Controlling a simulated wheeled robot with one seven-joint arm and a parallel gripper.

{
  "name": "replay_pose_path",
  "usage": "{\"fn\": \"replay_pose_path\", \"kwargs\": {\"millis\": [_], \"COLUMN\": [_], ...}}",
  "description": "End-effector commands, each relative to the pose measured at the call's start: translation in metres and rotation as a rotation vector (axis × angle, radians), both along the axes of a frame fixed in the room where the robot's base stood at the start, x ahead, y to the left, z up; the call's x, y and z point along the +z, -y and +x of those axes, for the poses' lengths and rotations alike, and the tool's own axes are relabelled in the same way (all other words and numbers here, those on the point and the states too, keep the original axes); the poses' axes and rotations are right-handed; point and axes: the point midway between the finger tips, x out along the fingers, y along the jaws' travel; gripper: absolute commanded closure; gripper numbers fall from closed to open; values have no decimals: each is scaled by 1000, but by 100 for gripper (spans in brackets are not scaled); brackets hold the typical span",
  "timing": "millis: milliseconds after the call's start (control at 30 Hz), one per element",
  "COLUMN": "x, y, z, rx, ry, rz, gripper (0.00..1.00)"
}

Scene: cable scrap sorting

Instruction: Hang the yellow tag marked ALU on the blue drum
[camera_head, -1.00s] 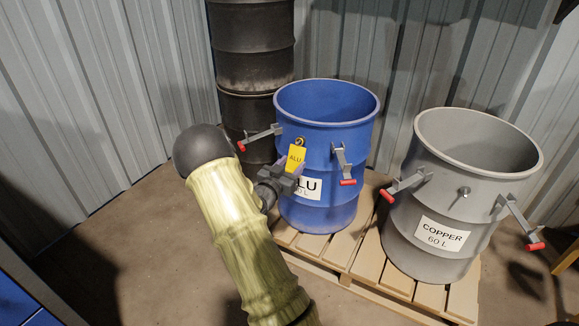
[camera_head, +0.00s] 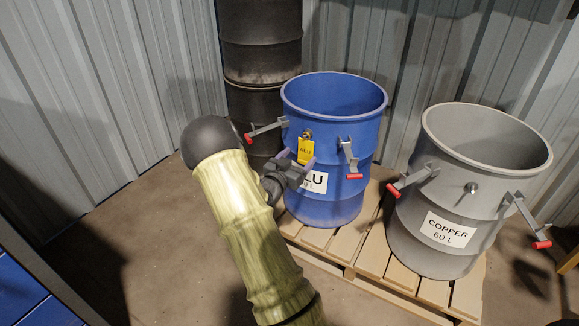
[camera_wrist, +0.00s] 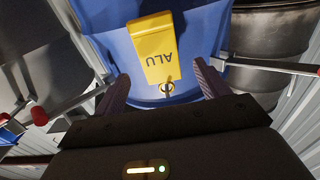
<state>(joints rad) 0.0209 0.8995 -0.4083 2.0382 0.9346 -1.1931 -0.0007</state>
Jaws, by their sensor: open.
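The yellow tag (camera_head: 305,151) marked ALU hangs against the front of the blue drum (camera_head: 334,150), just below a knob near the rim. In the wrist view the tag (camera_wrist: 155,45) shows upside down, with a metal ring (camera_wrist: 167,89) at its end. My gripper (camera_head: 295,165) is open in front of the drum, just below the tag. In the wrist view its fingers (camera_wrist: 160,86) stand apart on either side of the ring and touch neither it nor the tag. Whether the ring fully encircles the knob is hard to tell.
A grey drum (camera_head: 488,135) labelled COPPER stands to the right on the same wooden pallet (camera_head: 365,245). Latches with red grips stick out from both drums. Black stacked drums (camera_head: 262,60) stand behind left. The floor at left is clear.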

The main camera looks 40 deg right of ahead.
Motion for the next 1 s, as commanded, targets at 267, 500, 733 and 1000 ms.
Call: {"fn": "replay_pose_path", "kwargs": {"millis": [267,500,733,1000], "x": [2,1,0,-2], "y": [-32,-77,-119,-156], "z": [-12,-30,-48,-64], "rx": [4,5,5,2], "ry": [-5,-5,-4,-2], "rz": [2,1,2,0], "gripper": [26,26,26,26]}}
